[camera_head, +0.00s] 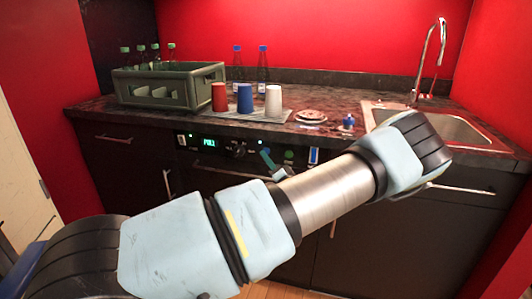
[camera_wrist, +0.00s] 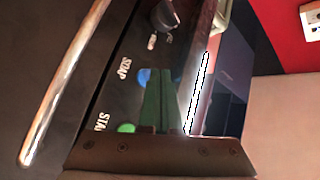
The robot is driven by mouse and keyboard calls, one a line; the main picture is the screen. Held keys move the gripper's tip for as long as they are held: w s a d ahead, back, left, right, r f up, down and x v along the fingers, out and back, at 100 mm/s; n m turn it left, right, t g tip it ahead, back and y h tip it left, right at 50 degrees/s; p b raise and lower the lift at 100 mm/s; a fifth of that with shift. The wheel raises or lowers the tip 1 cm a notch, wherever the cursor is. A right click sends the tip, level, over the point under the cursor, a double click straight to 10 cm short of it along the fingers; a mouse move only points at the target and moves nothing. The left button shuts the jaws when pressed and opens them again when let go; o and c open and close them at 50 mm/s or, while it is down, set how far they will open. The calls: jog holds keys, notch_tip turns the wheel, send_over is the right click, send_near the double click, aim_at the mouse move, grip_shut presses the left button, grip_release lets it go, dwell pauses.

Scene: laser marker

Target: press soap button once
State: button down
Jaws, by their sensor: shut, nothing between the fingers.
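The front panel (camera_head: 209,142) of the counter carries a lit display and controls. In the wrist view, a blue button (camera_wrist: 143,76) sits beside a white label that appears to read SOAP (camera_wrist: 124,68). A green button (camera_wrist: 127,128) lies beside a partly cut-off label, likely START. My gripper (camera_wrist: 163,74) is shut and empty; its dark green fingers overlap the blue button and hide part of it. I cannot tell whether they touch it. In the head view, my gripper (camera_head: 265,157) appears small in front of the panel, between the knob and the green button (camera_head: 288,155).
A black knob (camera_wrist: 165,15) is near the fingers, and a metal handle (camera_wrist: 62,85) runs alongside. On the counter stand a green crate (camera_head: 165,90), red, blue and white cups (camera_head: 244,98), a plate stack (camera_head: 311,116) and a sink (camera_head: 440,122). My arm crosses the foreground.

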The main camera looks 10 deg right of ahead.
jog(key=shift+s+a+p, duration=0.15)
jog(key=shift+s+a, duration=0.25)
jog(key=shift+s, duration=0.35)
jog(key=shift+s+a+p, duration=0.15)
jog(key=shift+s+a, duration=0.25)
jog(key=shift+s, duration=0.3)
jog(key=shift+s+a+p, duration=0.15)
jog(key=shift+s+a, duration=0.25)
jog(key=shift+s, duration=0.35)
jog(key=shift+w, duration=0.1)
jog(key=w+a+f+n+g+h+p, duration=0.15)
jog(key=a+f+n+g, duration=0.3)
jog(key=a+g, duration=0.5)
jog(key=s+a+r+n+g+h+p, duration=0.1)
jog(key=s+a+r+g, duration=0.3)
jog(key=s+r, duration=0.4)
jog(key=s+a+r+n+g+h+p, duration=0.1)
jog(key=s+a+r+g+h, duration=0.2)
jog(key=s+a+r, duration=0.4)
jog(key=s+r+g, duration=0.1)
jog(key=s, duration=0.5)
jog(key=shift+s+a+n+g, duration=0.2)
jog(key=shift+a+n+g, duration=0.1)
jog(key=shift+n+g, duration=0.05)
